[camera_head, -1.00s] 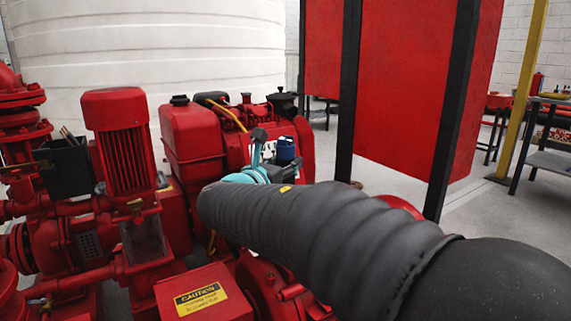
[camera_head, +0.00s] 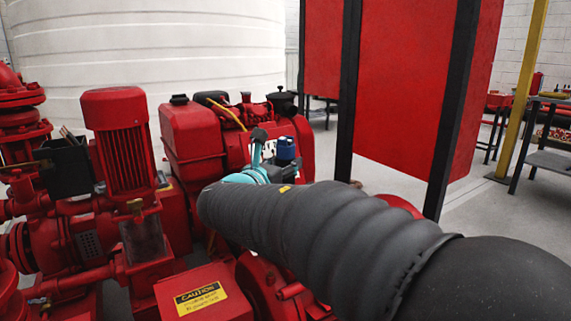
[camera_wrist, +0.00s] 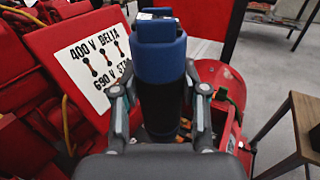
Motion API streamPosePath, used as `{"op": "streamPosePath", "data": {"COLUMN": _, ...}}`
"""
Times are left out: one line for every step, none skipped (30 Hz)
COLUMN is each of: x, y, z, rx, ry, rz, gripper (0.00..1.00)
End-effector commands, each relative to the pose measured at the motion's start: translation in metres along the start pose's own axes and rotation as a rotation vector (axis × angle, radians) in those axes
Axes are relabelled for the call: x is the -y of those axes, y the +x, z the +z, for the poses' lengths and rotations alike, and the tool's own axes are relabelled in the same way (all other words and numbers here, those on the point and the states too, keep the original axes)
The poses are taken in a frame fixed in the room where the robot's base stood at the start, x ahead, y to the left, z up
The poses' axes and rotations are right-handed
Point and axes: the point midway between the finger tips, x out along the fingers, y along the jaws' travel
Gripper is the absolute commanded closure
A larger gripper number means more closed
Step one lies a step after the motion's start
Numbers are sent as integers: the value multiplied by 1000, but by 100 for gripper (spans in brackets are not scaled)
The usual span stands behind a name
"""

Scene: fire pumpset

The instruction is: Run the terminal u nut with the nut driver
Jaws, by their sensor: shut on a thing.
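The nut driver (camera_wrist: 160,75) is a thick blue and black tool in the middle of the wrist view. My gripper (camera_wrist: 162,100) is shut on it, one finger on each side. In the head view the blue end of the nut driver (camera_head: 286,149) shows beyond my dark arm, beside my gripper (camera_head: 266,165). A white terminal plate (camera_wrist: 88,80) marked "400 V DELTA" and "690 V" lies left of the tool, partly hidden by it. Several small terminals with copper-coloured links show on it. I cannot tell which is u. The driver's working tip is hidden.
Red pump and engine parts (camera_head: 127,140) crowd the left. A red panel with black posts (camera_head: 405,90) stands to the right. A bench (camera_wrist: 305,125) is at the wrist view's right edge.

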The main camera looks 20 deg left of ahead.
Motion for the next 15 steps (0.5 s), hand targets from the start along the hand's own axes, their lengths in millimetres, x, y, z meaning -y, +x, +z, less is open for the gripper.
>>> {"op": "streamPosePath", "data": {"x": 0, "y": 0, "z": 0, "rx": 2, "ry": 1, "rz": 0, "gripper": 98}}
{"op": "streamPosePath", "data": {"x": 0, "y": 0, "z": 0, "rx": 2, "ry": 1, "rz": 0, "gripper": 98}}
{"op": "streamPosePath", "data": {"x": 0, "y": 0, "z": -1, "rx": 2, "ry": 1, "rz": 0, "gripper": 98}}
{"op": "streamPosePath", "data": {"x": 0, "y": 0, "z": -2, "rx": 2, "ry": 1, "rz": 0, "gripper": 98}}
{"op": "streamPosePath", "data": {"x": 0, "y": 0, "z": -2, "rx": 2, "ry": 1, "rz": 0, "gripper": 98}}
{"op": "streamPosePath", "data": {"x": 0, "y": 0, "z": -3, "rx": 2, "ry": 1, "rz": 0, "gripper": 98}}
{"op": "streamPosePath", "data": {"x": 0, "y": 0, "z": -3, "rx": 2, "ry": 1, "rz": 0, "gripper": 98}}
{"op": "streamPosePath", "data": {"x": 0, "y": 0, "z": -4, "rx": 2, "ry": 1, "rz": 0, "gripper": 98}}
{"op": "streamPosePath", "data": {"x": 0, "y": 0, "z": -4, "rx": 2, "ry": 1, "rz": 0, "gripper": 98}}
{"op": "streamPosePath", "data": {"x": 0, "y": 0, "z": -5, "rx": 2, "ry": 1, "rz": 0, "gripper": 98}}
{"op": "streamPosePath", "data": {"x": 0, "y": 0, "z": -5, "rx": 2, "ry": 1, "rz": 0, "gripper": 98}}
{"op": "streamPosePath", "data": {"x": 0, "y": 0, "z": -6, "rx": 2, "ry": 1, "rz": 0, "gripper": 98}}
{"op": "streamPosePath", "data": {"x": 0, "y": 0, "z": -6, "rx": 2, "ry": 1, "rz": 0, "gripper": 98}}
{"op": "streamPosePath", "data": {"x": 0, "y": 0, "z": -7, "rx": 2, "ry": 1, "rz": 0, "gripper": 98}}
{"op": "streamPosePath", "data": {"x": 0, "y": 0, "z": -8, "rx": 2, "ry": 1, "rz": 0, "gripper": 98}}
